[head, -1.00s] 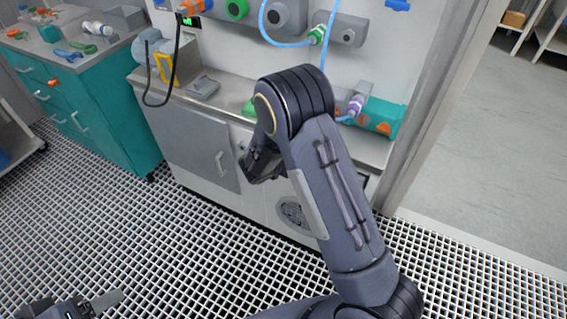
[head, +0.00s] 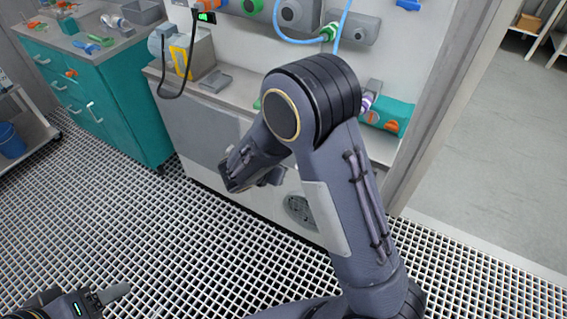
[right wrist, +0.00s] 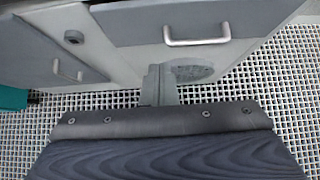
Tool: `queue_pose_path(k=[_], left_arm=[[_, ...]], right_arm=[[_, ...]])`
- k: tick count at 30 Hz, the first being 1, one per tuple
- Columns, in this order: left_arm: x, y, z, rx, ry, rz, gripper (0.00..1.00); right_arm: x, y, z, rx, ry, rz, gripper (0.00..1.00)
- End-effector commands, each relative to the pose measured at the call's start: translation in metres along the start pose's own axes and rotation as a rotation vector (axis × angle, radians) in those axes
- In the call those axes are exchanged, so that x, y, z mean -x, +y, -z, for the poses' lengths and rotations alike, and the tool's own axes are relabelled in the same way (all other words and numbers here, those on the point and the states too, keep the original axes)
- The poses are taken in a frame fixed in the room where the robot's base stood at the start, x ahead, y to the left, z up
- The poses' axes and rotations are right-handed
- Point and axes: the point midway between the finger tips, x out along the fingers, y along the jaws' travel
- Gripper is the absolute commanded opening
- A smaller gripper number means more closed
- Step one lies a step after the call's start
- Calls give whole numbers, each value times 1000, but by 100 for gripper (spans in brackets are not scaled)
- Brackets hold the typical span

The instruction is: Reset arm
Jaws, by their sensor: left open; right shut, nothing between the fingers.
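My right arm (head: 345,200) rises from the lower right, and its elbow is bent in front of the workbench. Its forearm points down and left, away from the bench top. The right gripper (right wrist: 160,84) shows in the right wrist view, shut and empty, with the floor and bench front beyond it. My left gripper (head: 100,299) is at the lower left edge of the head view, low over the floor grating. One finger shows clearly there; it is open and nothing is seen in it.
The bench (head: 210,135) stands close behind the right arm, with a drawer handle (right wrist: 197,34) in the wrist view. A teal cabinet (head: 110,110) is at the left. The open grating floor (head: 180,240) is clear in front. A doorway lies at the right.

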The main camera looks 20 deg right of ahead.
Motion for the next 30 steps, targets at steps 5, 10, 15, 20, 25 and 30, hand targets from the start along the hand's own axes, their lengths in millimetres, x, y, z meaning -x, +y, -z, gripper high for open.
queue_pose_path(k=[5, 10, 15, 20, 25, 30], left_arm=[[1, 0, 0, 0, 0, 0, 62], [1, 0, 0, 0, 0, 0, 62], [6, 2, 3, 0, 0, 0, 62], [16, 7, 8, 0, -1, 0, 62], [26, 12, 13, 0, 0, 0, 62], [37, 17, 19, 0, 0, 0, 62]], right_arm=[[12, -1, 0, 0, 1, 1, 0], [13, -1, 0, -1, 2, 2, 0], [22, -22, -16, -154, 64, 42, 0], [52, -82, -43, -585, 238, 163, 0], [101, -144, -57, -1115, 449, 315, 0], [158, -188, -61, -1610, 653, 453, 0]])
